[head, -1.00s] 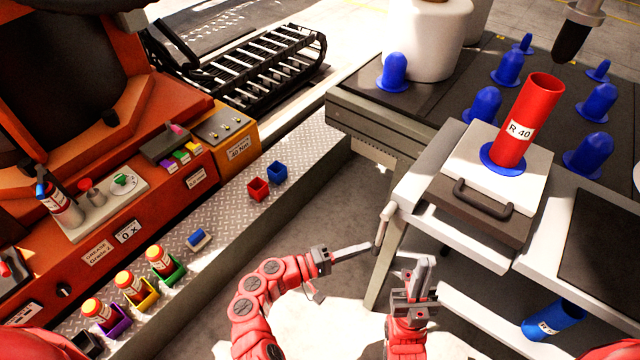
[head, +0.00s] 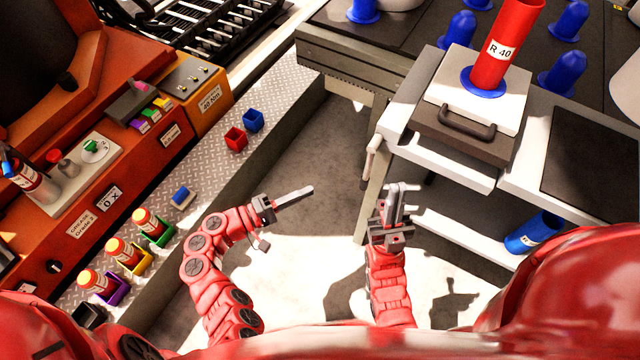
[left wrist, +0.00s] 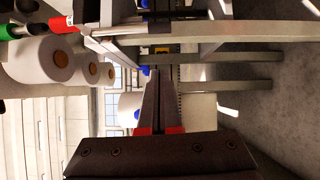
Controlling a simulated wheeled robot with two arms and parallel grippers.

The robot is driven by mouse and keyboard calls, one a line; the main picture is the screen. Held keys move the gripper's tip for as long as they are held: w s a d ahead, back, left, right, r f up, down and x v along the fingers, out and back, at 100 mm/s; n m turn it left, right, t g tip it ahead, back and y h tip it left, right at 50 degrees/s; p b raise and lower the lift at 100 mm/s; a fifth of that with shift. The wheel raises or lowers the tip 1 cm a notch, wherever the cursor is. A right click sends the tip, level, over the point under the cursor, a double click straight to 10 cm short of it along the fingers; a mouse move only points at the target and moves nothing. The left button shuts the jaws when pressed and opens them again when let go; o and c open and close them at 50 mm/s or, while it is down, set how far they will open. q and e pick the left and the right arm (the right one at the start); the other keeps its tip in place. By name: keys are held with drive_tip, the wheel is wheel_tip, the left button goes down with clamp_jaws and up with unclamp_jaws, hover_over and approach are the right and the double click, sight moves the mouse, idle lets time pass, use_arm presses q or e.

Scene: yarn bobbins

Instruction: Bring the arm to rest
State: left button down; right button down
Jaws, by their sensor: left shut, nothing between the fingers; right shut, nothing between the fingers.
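My left gripper (head: 296,197) is shut and empty, held over the bare floor between the orange machine and the grey cart. Its closed fingers also show in the left wrist view (left wrist: 158,100), pointing away from the camera. My right gripper (head: 397,200) is shut and empty, in front of the cart's lower left side. My left arm (head: 210,240) bends up from the bottom of the head view. My right arm (head: 388,280) stands nearly upright below its gripper. Neither gripper is seen touching anything.
The grey cart (head: 400,125) carries a red tube marked R 40 (head: 497,62) on a blue base. A blue bobbin (head: 535,232) lies on its lower shelf. Small red (head: 235,139) and blue (head: 253,120) boxes stand on the metal ledge (head: 210,165). Bare floor lies between.

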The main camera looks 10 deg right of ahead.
use_arm(q)
drive_tip(key=shift+v, duration=0.8)
drive_tip(key=shift+s, duration=0.1)
